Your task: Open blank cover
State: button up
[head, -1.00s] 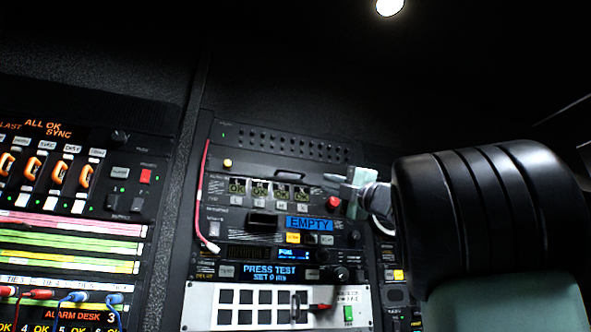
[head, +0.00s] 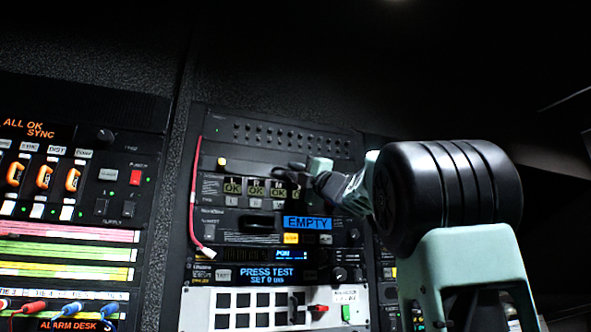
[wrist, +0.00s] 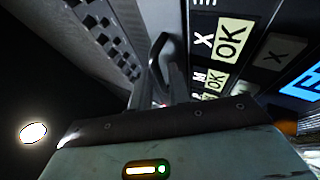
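No cover labelled blank can be read in these views. My gripper (head: 300,171) is at the rack's upper unit, in front of the right end of a row of small OK windows (head: 255,188). It hides the right-most part of that row. In the wrist view, my gripper's dark fingers (wrist: 167,85) look close together, beside the lit OK windows (wrist: 232,40). A black curved piece (wrist: 160,48) shows at the fingertips. I cannot tell whether they touch it or hold anything.
A perforated panel (head: 290,139) lies above the OK row. A blue EMPTY display (head: 307,223) and a PRESS TEST display (head: 267,274) are below. A red cable (head: 194,190) hangs at the left edge. A patch rack (head: 70,250) stands further left. The space above is dark and clear.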

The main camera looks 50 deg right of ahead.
grip_shut()
jog(key=shift+s+a+r+g+p, duration=0.1)
jog(key=shift+r+g+p, duration=0.15)
jog(key=shift+p, duration=0.4)
jog(key=shift+s+a+r+m+g+p, duration=0.1)
jog(key=shift+r+m+g+p, duration=0.65)
jog(key=shift+g, duration=0.75)
jog(key=shift+s+r+m+g+p, duration=0.1)
jog(key=shift+r+m+g+p, duration=0.6)
jog(key=shift+g, duration=0.85)
jog(key=shift+s+a+r+m+g+p, duration=0.1)
jog(key=shift+r+m+g+p, duration=0.35)
jog(key=shift+m+g, duration=0.8)
jog(key=shift+r+g, duration=0.1)
jog(key=shift+g, duration=0.25)
